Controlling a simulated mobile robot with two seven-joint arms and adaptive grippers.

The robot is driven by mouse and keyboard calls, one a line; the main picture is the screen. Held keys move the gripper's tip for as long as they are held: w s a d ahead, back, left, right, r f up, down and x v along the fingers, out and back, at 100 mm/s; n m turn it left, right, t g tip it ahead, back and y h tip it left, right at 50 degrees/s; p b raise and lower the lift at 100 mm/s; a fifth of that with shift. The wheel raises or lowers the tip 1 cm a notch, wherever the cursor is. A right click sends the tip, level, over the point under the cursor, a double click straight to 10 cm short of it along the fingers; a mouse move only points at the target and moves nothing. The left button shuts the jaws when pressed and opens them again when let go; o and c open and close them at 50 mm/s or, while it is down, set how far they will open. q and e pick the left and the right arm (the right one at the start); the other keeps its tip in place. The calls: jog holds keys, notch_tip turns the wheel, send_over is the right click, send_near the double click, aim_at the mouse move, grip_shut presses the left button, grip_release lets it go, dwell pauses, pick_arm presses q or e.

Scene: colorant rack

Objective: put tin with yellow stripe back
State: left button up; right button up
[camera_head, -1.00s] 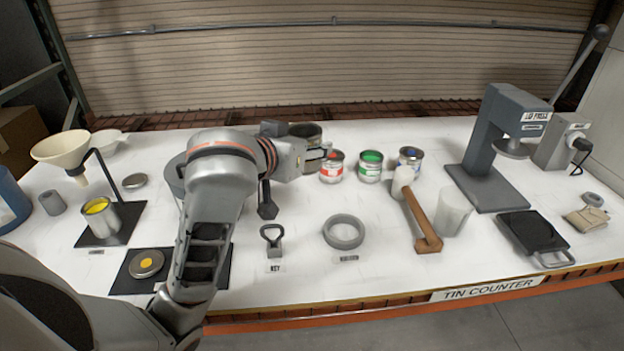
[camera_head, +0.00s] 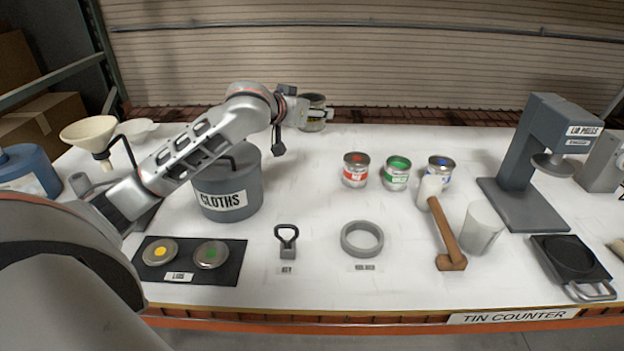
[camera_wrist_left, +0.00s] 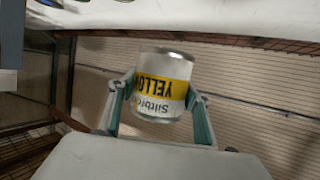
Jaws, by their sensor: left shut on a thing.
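The tin with the yellow stripe (camera_wrist_left: 163,88) is a pale tin whose yellow label reads upside down in the left wrist view. My left gripper (camera_wrist_left: 158,105) is shut on it, one finger on each side. In the head view the left gripper (camera_head: 309,114) holds this tin (camera_head: 314,104) toward the back edge of the counter, left of the red tin (camera_head: 356,170). There the gripper hides part of it and its stripe is hard to make out. My right gripper is not in view.
Red, green (camera_head: 397,173) and blue (camera_head: 440,171) tins stand in a row on the counter. The grey CLOTHS pot (camera_head: 229,195) sits under my left arm. The back middle counter is bare.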

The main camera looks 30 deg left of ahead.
pick_arm(q)
notch_tip(320, 180, down, 14)
jog(key=shift+r+b, duration=0.2)
jog(key=shift+b, duration=0.65)
jog(key=shift+f+b, duration=0.4)
jog(key=shift+f, duration=2.1)
jog(key=o, duration=1.3)
jog(key=shift+f, duration=0.1)
